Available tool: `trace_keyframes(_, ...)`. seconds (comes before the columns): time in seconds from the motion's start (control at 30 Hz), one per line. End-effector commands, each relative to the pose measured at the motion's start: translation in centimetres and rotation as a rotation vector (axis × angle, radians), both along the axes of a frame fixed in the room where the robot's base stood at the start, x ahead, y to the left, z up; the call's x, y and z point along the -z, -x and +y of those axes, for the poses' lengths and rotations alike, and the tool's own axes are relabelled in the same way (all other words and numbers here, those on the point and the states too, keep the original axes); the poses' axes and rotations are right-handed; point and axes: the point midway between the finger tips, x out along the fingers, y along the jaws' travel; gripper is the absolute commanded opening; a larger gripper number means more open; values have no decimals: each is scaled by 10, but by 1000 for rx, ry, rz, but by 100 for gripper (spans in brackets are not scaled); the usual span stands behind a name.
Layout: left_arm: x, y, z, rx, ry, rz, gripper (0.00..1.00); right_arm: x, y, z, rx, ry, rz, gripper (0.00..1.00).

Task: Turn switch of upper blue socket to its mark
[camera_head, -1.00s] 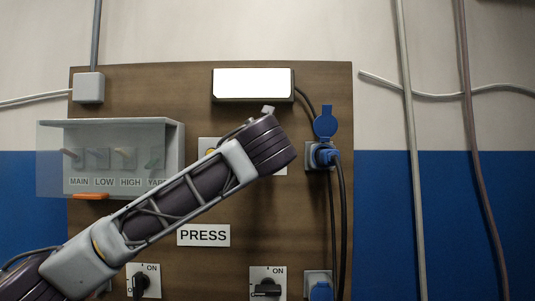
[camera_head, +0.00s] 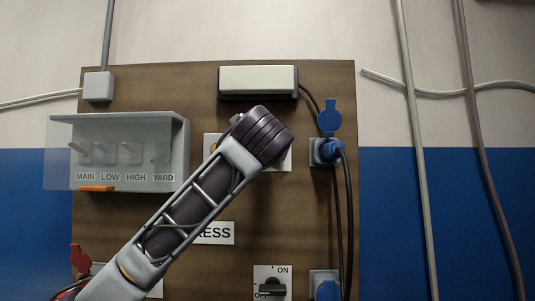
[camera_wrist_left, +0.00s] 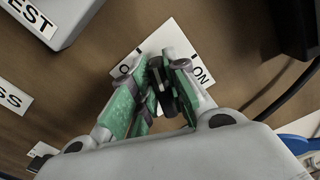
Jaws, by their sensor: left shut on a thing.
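The upper blue socket (camera_head: 322,151) is on the right of the brown board, its lid (camera_head: 330,117) up and a blue plug in it. To its left is a white switch plate (camera_head: 282,162), mostly hidden by my left arm. In the left wrist view this plate (camera_wrist_left: 172,38) shows ON and part of the off mark. My left gripper (camera_wrist_left: 160,72), with green finger pads, is shut on the dark switch knob (camera_wrist_left: 157,88) at the plate's middle. The fingers hide much of the knob, so its exact angle is unclear. In the head view my arm hides the fingers. My right gripper is not in view.
A lamp (camera_head: 258,80) is above the plate and looks unlit. A clear-covered box (camera_head: 182,150) with several small levers is at left. A lower switch plate (camera_head: 272,273) and lower blue socket (camera_head: 324,284) are below. Black cables (camera_head: 348,220) hang at right.

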Motion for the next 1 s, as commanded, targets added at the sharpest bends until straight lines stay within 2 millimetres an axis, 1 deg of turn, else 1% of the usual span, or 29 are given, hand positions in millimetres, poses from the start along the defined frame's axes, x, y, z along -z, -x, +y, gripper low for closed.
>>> trace_keyframes(0.03, 3, 0, 0, 1, 46, 1, 0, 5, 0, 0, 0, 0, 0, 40)
trace_keyframes(0.2, 6, 0, 1, 0, 191, 2, 0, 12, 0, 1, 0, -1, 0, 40)
trace_keyframes(0.5, 8, 0, 1, -1, 361, 3, 0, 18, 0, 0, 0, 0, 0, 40)
trace_keyframes(0.7, 9, 0, 2, -2, 405, 3, 0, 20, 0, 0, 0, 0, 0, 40)
trace_keyframes(1.0, 9, 0, 1, -2, 411, 5, 0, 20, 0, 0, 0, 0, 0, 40)
